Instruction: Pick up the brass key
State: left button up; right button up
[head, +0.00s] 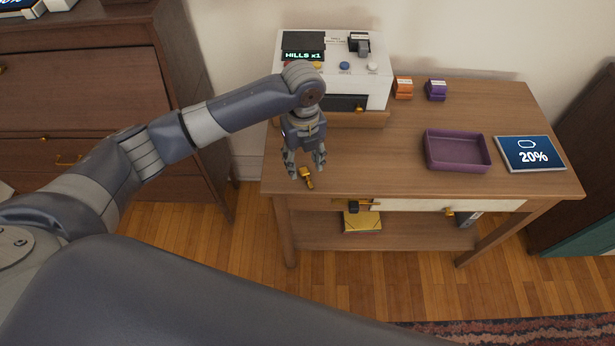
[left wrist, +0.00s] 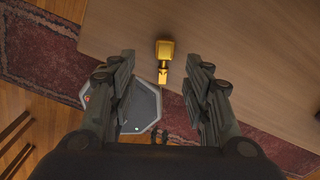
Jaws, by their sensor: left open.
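The brass key (head: 307,177) lies on the wooden table top near its front left edge. In the left wrist view the key (left wrist: 164,55) shows between and just beyond the fingers, its wide head farther from the gripper. My left gripper (head: 305,172) points down over the key with its fingers apart. In the left wrist view the gripper (left wrist: 160,72) is open and holds nothing. I cannot tell how much height is left between the fingertips and the table. My right gripper is not in view.
A white machine (head: 343,75) with a small screen stands behind my gripper. Orange (head: 403,88) and purple (head: 436,90) small boxes, a purple tray (head: 455,168) and a "20%" sign (head: 530,154) stand to the right. A yellow box (head: 362,222) is on the lower shelf. The table's middle is clear.

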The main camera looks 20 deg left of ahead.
aim_at(306, 174)
pick_arm(q)
jog(key=f, duration=0.4)
jog(key=shift+w+d+f+p, duration=0.1)
jog(key=shift+w+f+p, duration=0.15)
jog(key=shift+f+p, duration=0.05)
jog(key=c, duration=1)
jog(key=shift+r, duration=0.1)
jog(key=shift+c, duration=0.2)
